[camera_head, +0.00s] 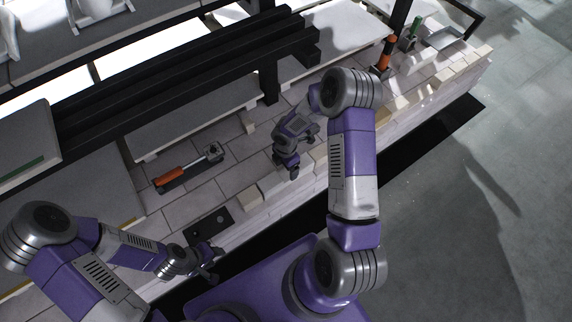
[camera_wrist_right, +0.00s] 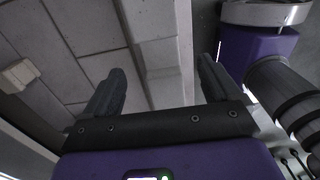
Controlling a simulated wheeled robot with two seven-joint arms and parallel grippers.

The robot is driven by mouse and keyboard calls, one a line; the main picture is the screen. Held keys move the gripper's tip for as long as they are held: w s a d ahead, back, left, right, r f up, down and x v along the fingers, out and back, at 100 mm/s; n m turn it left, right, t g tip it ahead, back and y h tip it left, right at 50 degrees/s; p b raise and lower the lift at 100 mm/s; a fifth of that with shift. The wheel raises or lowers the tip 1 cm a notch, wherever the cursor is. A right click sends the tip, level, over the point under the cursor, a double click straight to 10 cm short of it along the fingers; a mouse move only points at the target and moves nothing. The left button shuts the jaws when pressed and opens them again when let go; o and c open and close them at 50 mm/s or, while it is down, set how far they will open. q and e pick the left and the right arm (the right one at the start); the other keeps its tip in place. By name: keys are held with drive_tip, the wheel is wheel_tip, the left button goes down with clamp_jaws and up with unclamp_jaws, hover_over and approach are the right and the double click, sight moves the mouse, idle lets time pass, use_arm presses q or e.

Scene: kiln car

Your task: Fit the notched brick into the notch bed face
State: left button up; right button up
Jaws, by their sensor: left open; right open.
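My right gripper (camera_head: 289,170) is open and empty above the tiled deck, close to its brick edge. In the right wrist view its two dark fingers (camera_wrist_right: 162,82) stand apart, with a pale brick edge row (camera_wrist_right: 158,48) showing between and beyond them. A small pale block (camera_head: 248,121) stands on the deck by the raised shelf, and a similar block shows at the left of the right wrist view (camera_wrist_right: 17,76). I cannot make out a notch on it or tell which edge brick face is the notch bed. My left gripper (camera_head: 211,266) is open and empty near the front edge.
A dark plate (camera_head: 208,224) lies near the left gripper. An orange-handled tool (camera_head: 170,180) lies on a dark holder on the deck. Black beams (camera_head: 185,75) run above the shelf at the back. Another orange tool (camera_head: 386,50) stands at the far right.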

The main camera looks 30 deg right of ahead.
drive_tip(key=shift+r+p, duration=0.5)
drive_tip(key=shift+r, duration=0.25)
wheel_tip(320, 180, up, 8)
drive_tip(key=p, duration=0.2)
drive_tip(key=shift+f, duration=0.2)
drive_tip(key=s+a+f+m+y, duration=0.2)
drive_tip(key=s+a+f+m, duration=0.2)
drive_tip(key=s+a+m, duration=0.4)
drive_tip(key=s+a+f+m+y, duration=0.2)
drive_tip(key=s+a+f+m, duration=0.3)
drive_tip(key=m, duration=0.8)
drive_tip(key=s+a, duration=0.3)
drive_tip(key=shift+m+t, duration=0.3)
